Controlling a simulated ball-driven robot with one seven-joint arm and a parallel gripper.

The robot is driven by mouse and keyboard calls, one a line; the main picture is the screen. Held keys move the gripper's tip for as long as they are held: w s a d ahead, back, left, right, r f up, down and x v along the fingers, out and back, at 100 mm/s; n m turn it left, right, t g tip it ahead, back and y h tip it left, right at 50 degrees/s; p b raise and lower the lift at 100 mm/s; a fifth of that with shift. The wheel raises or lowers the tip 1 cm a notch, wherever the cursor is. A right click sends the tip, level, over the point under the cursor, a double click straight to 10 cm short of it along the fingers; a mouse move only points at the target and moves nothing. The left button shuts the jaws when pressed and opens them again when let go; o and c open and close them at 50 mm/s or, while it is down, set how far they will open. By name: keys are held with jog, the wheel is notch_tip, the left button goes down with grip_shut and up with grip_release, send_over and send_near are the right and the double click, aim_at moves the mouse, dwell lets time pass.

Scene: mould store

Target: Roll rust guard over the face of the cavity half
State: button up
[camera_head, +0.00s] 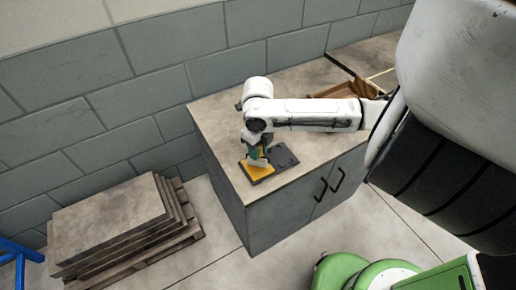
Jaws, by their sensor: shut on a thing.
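The cavity half (284,157) is a dark, flat block lying on the cabinet top near its front left corner. Its left part shows a yellow-orange face (259,174); I cannot tell whether that is coating or its own colour. My gripper (258,156) points down over this left part and is shut on a small tool, seemingly the roller (261,161), with some green showing. The tool is very small and partly hidden by my gripper, so I cannot tell whether it touches the face.
The grey cabinet (222,122) stands against a block wall. A brown wooden tray (336,90) sits farther back on its top, behind my arm. A pallet with stacked slabs (108,215) is on the floor at left. A blue stand (15,250) shows at the left edge.

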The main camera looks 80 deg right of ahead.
jog(key=shift+f+b, duration=0.4)
jog(key=shift+f, duration=0.2)
dwell(1.3)
jog(key=shift+r, duration=0.1)
jog(key=shift+r+p, duration=2.75)
jog(key=shift+r, duration=0.75)
jog(key=shift+w, duration=0.1)
